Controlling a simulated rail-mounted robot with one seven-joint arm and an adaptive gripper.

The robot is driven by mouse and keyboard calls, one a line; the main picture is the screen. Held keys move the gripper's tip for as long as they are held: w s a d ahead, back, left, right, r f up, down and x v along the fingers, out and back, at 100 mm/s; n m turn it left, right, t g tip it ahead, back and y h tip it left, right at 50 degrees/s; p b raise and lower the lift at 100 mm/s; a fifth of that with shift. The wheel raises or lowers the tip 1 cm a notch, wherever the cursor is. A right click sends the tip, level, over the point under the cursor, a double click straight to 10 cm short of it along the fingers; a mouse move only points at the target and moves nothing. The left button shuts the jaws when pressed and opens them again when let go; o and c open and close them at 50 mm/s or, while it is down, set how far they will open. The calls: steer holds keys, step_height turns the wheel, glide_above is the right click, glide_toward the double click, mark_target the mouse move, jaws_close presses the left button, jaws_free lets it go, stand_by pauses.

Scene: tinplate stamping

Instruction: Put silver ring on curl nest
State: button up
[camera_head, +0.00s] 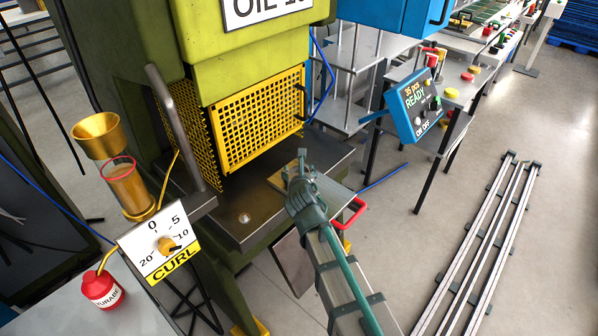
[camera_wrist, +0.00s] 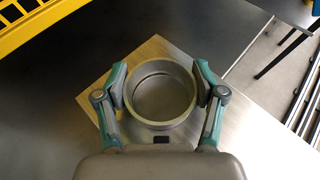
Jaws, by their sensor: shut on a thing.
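My gripper (camera_wrist: 160,86) is shut on the silver ring, with one finger on each side of it. The silver ring (camera_wrist: 160,122) is a short, open metal band seen from above, over a tan square plate (camera_wrist: 96,101). I cannot tell whether the ring touches the plate. In the head view my gripper (camera_head: 296,174) is over the right part of the dark press bed (camera_head: 325,157), and the ring is mostly hidden there. The curl nest cannot be identified for certain; the plate under the ring may be part of it.
A yellow mesh guard (camera_head: 258,122) stands close behind the bed. A grey post (camera_head: 174,125) and a CURL dial panel (camera_head: 160,243) are at left. A red handle (camera_head: 351,214) sticks out at the bed's right front. A blue READY box (camera_head: 412,105) stands further right.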

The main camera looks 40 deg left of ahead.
steer(key=shift+f, duration=0.1)
steer(key=o, duration=0.7)
steer(key=shift+o, duration=0.2)
steer(key=shift+s+d, duration=0.1)
steer(key=v, duration=1.2)
